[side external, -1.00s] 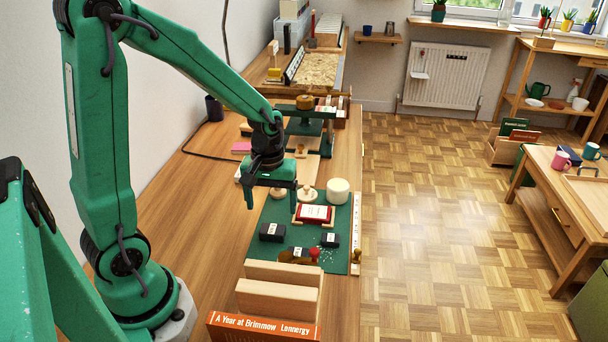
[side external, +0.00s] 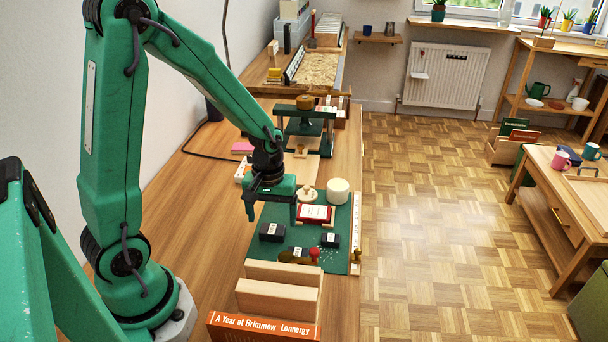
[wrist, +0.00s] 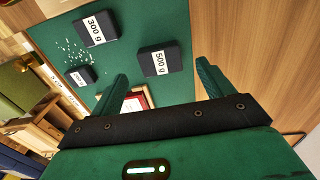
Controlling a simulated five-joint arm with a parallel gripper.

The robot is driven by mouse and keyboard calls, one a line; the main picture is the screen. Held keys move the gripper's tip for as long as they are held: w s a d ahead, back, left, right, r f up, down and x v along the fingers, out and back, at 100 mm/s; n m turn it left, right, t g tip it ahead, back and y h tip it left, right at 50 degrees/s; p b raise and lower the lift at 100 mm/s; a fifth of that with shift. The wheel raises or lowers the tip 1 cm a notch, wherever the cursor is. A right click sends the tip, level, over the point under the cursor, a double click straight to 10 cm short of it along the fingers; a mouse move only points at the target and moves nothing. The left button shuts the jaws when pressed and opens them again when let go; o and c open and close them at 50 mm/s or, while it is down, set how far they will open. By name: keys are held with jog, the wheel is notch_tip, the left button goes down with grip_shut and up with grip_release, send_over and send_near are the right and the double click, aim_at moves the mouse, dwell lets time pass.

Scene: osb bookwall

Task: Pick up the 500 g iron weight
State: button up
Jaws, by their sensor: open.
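The 500 g iron weight (side external: 272,233) is a black block with a white label, lying at the left edge of the green mat (side external: 340,205). In the wrist view the 500 g weight (wrist: 153,62) shows its label clearly, just ahead of the fingertips and between their lines. My gripper (side external: 272,217) is open and empty, above and a little behind the weight in the side view. Its two fingers also show in the wrist view (wrist: 163,72), apart and not seen touching anything.
A 300 g weight (wrist: 96,30) and a smaller black weight (wrist: 81,76) lie nearby. A red-framed white card (side external: 314,214), a cream cylinder (side external: 338,191) and a red-topped item (side external: 314,254) are also on the mat. Wooden bookends (side external: 278,298) stand in front. Bare tabletop (side external: 205,235) is at left.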

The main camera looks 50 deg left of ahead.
aim_at(272, 229)
jog(key=shift+f, duration=1.95)
jog(key=shift+c, duration=0.4)
jog(key=c, duration=1.4)
jog(key=shift+o, duration=0.2)
jog(key=shift+r, duration=0.25)
jog(key=shift+r, duration=0.8)
jog(key=r, duration=0.2)
jog(key=shift+s+d+r, duration=0.1)
jog(key=shift+d+r, duration=0.2)
jog(key=shift+d, duration=0.1)
jog(key=s+d+r, duration=0.1)
jog(key=d+r, duration=0.1)
jog(key=d, duration=0.1)
jog(key=s+d+r, duration=0.1)
jog(key=d+r, duration=0.1)
jog(key=d, duration=0.1)
jog(key=s+d+r, duration=0.2)
jog(key=d, duration=0.2)
jog(key=shift+d+r, duration=0.1)
jog(key=shift+r, duration=0.1)
